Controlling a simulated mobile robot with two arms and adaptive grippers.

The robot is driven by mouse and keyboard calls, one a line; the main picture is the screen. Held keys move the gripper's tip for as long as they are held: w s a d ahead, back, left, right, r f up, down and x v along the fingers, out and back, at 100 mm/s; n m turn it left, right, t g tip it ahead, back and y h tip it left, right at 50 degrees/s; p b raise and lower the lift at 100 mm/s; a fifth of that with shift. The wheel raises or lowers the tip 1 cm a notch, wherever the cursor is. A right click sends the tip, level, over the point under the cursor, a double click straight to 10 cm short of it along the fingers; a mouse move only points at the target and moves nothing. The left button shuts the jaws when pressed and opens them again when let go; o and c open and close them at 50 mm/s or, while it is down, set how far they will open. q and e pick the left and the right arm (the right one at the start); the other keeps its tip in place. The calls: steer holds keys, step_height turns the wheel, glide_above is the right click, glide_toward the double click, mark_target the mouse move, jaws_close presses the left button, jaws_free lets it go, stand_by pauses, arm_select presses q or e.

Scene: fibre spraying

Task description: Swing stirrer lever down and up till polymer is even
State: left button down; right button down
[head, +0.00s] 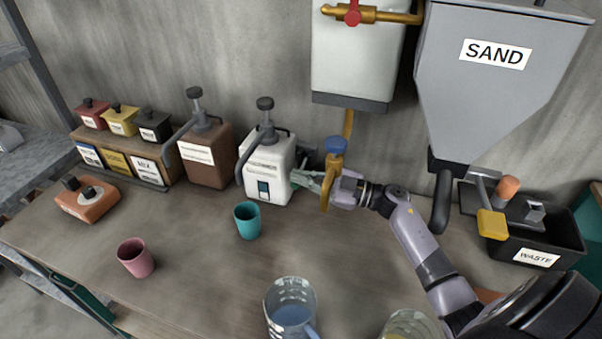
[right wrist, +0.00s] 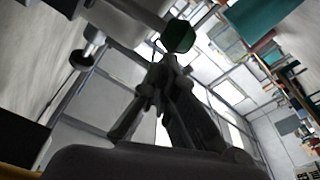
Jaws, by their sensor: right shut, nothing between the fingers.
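A white dispenser (head: 268,176) with a black pump top stands against the wall. A curved dark lever (head: 246,152) runs along its left side; I cannot tell for sure whether it is the stirrer lever. Its small front window (head: 263,190) is dark blue; how even the polymer is cannot be seen. My right gripper (head: 303,180) is shut and empty by the dispenser's right side; I cannot tell whether it touches. In the right wrist view its fingers (right wrist: 166,72) come together, dark against the room. My left gripper is not in view.
A yellow tap (head: 329,184) with a blue knob overlaps my right gripper. A brown dispenser (head: 206,158) stands left. A teal cup (head: 247,220), a pink cup (head: 136,257) and a clear jug (head: 290,304) stand on the table. The waste bin (head: 556,244) is at right.

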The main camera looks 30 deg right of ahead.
step_height(320, 180, down, 4)
steer(key=n+g+b, duration=0.1)
steer(key=n+b, duration=0.4)
steer(key=b, duration=0.1)
steer(key=shift+s+a, duration=0.1)
stand_by(0.3)
